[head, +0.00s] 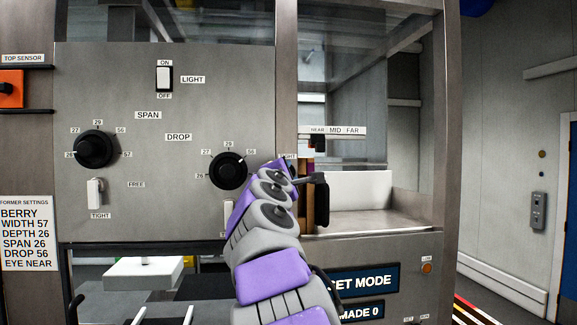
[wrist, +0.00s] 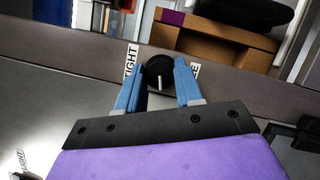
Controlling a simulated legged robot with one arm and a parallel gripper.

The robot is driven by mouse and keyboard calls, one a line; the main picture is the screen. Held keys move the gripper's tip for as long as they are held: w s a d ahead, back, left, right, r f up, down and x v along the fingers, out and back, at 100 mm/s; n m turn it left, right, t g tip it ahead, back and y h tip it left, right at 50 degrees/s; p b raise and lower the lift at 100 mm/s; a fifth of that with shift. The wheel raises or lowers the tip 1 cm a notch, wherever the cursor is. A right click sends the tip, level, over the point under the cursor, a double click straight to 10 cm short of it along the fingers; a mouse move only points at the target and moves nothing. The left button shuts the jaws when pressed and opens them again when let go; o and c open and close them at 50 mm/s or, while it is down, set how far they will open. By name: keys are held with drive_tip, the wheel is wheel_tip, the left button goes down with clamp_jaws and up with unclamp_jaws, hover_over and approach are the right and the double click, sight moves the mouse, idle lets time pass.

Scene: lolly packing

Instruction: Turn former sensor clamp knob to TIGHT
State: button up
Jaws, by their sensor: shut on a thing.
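The sensor clamp knob (wrist: 158,66) is a small round black knob with a white pointer line, seen in the wrist view. The blue fingers of my gripper (wrist: 157,60) stand on both sides of it and are shut on it. A partly covered TIGHT label (wrist: 132,60) is left of the knob and a label ending in E (wrist: 194,70) is right of it. The white line points toward the bottom of the wrist view, between the labels. In the head view my arm hides the knob, and part of a label ending in IGHT (head: 289,157) shows above my wrist.
The panel carries a SPAN dial (head: 95,149), a DROP dial (head: 228,171) close left of my arm, and a white FREE/TIGHT lever (head: 95,192). A NEAR MID FAR scale (head: 338,131) is just above my wrist. An open bay with a metal floor (head: 375,218) lies right.

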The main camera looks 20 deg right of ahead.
drive_tip(key=shift+d+r+m+g+y+p, duration=0.1)
drive_tip(key=shift+m+g+y+p, duration=0.3)
drive_tip(key=shift+m+y+p, duration=1.65)
drive_tip(key=shift+d+r+m+g+y+p, duration=0.1)
drive_tip(key=shift+m+g+y+p, duration=0.4)
drive_tip(key=shift+m, duration=3)
drive_tip(key=shift+d+r+m+g+y+p, duration=0.1)
drive_tip(key=shift+m+g+y+p, duration=0.2)
drive_tip(key=shift+m+y+p, duration=1.7)
drive_tip(key=shift+m+h+b, duration=0.65)
drive_tip(key=shift+m+h, duration=0.2)
drive_tip(key=o, duration=1)
drive_tip(key=shift+w, duration=0.3)
drive_tip(key=shift+o, duration=0.2)
drive_tip(key=b+v, duration=0.1)
drive_tip(key=v, duration=1.6)
drive_tip(key=shift+s, duration=0.1)
